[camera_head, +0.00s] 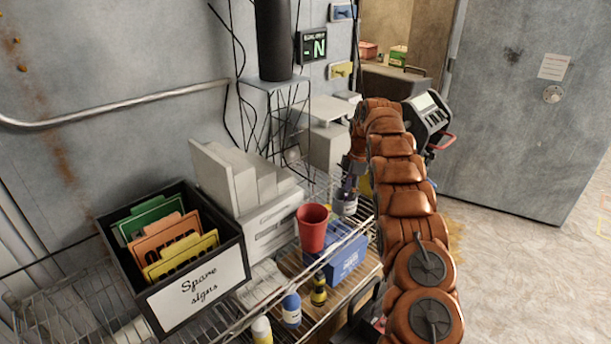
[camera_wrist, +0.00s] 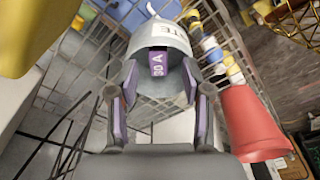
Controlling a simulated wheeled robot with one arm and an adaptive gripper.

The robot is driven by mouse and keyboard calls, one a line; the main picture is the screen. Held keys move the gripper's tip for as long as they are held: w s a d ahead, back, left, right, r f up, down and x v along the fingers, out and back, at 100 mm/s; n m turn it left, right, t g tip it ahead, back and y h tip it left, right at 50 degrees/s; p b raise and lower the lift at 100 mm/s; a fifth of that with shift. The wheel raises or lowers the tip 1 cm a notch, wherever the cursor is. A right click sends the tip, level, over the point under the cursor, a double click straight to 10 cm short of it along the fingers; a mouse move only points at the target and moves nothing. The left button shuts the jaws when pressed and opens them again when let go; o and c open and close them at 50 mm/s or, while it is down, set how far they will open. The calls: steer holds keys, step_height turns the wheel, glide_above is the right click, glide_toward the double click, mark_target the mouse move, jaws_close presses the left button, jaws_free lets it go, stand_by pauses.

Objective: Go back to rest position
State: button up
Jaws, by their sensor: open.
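My gripper (camera_wrist: 162,88) is open, its two purple-padded fingers apart. In the wrist view a small purple piece marked "30 A" (camera_wrist: 157,65) shows between and beyond the fingers. It is at a pale round container (camera_wrist: 158,38) with a label ending in "TE"; I cannot tell whether it is inside it. In the head view my gripper (camera_head: 347,185) points down above this container (camera_head: 345,206), at the right end of the wire shelf. My brown padded arm stretches forward beside the shelf and hides part of it.
A black "Spare signs" box (camera_head: 172,262) is at the left. A grey wall is behind the shelf. The floor (camera_head: 535,245) at the right is clear, before a grey door (camera_head: 545,110).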

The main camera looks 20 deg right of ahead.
steer(key=shift+s+a+r, duration=0.15)
steer(key=shift+a+r, duration=0.2)
steer(key=shift+r, duration=0.05)
steer(key=s+a+r+m+g+h+b, duration=0.1)
steer(key=s+a+r+m, duration=0.3)
steer(key=s+a+r, duration=0.45)
steer(key=s+a+r+m, duration=0.5)
steer(key=s+a, duration=0.5)
steer(key=a, duration=0.1)
steer(key=s+a+f+m, duration=0.1)
steer(key=s+a, duration=0.3)
steer(key=s, duration=0.6)
steer(key=s+a+f+m, duration=0.2)
steer(key=s+a, duration=0.2)
steer(key=s, duration=0.5)
steer(key=s+a+f+m+g, duration=0.1)
steer(key=s+a, duration=0.3)
steer(key=s, duration=0.6)
steer(key=shift+s+f+m+b, duration=0.35)
steer(key=shift+f+b, duration=0.1)
steer(key=shift+f, duration=0.3)
steer(key=shift+d, duration=0.1)
